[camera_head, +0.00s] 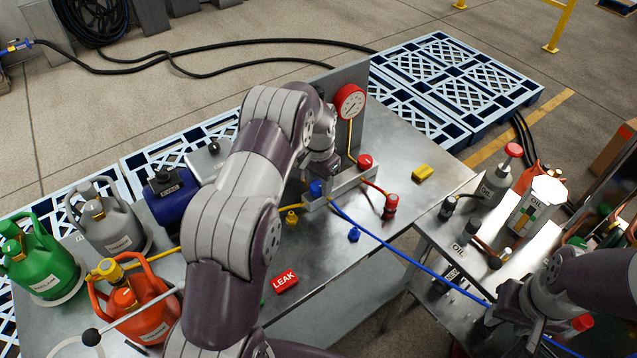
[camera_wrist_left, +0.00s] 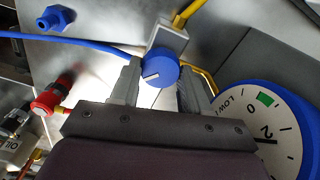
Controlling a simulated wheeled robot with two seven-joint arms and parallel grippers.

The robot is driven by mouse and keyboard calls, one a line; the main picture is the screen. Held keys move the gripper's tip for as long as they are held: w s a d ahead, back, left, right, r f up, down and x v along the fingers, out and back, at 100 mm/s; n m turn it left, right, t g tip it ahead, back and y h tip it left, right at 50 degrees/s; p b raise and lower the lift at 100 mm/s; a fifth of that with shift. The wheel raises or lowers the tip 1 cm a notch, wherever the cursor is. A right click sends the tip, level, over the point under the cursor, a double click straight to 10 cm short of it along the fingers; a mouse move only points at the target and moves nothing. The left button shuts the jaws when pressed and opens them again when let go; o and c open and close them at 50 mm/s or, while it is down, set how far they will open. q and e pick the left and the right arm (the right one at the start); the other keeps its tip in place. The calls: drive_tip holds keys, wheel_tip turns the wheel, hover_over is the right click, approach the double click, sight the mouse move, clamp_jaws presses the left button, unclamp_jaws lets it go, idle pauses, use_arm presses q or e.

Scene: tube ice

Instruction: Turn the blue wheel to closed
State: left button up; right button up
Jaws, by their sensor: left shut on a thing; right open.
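The blue wheel (camera_head: 316,187) sits on the metal manifold (camera_head: 345,187) beside a red wheel (camera_head: 364,161). In the left wrist view the blue wheel (camera_wrist_left: 160,68) faces me, with a short white mark pointing left and slightly down. My left gripper (camera_wrist_left: 158,80) has one finger on each side of it and is shut on it. In the head view my left arm hides part of the manifold and most of this gripper (camera_head: 319,172). My right gripper (camera_head: 497,315) is open at the lower right, away from the wheel; its fingers are hard to make out.
A red-rimmed gauge (camera_head: 350,102) stands behind the manifold; a blue-rimmed gauge (camera_wrist_left: 275,130) is close beside my left gripper. A blue hose (camera_head: 400,245) runs toward the right cart. Gas cylinders (camera_head: 140,300) stand left. A red LEAK tag (camera_head: 285,281) lies on the table.

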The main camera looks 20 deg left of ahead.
sight(319, 185)
use_arm(q)
drive_tip(key=m, duration=0.4)
drive_tip(key=shift+r+m+b, duration=0.1)
drive_tip(key=shift+m+b, duration=0.2)
drive_tip(key=shift+b, duration=0.05)
drive_tip(key=shift+m, duration=2.2)
drive_tip(key=o, duration=1.1)
drive_tip(key=shift+d, duration=0.1)
drive_tip(key=shift+c, duration=0.2)
wheel_tip(319, 185, up, 4)
drive_tip(key=shift+f+b, duration=0.15)
drive_tip(key=shift+b, duration=0.75)
wheel_tip(319, 185, up, 9)
drive_tip(key=p, duration=0.5)
drive_tip(key=shift+p, duration=0.4)
drive_tip(key=shift+s, duration=0.1)
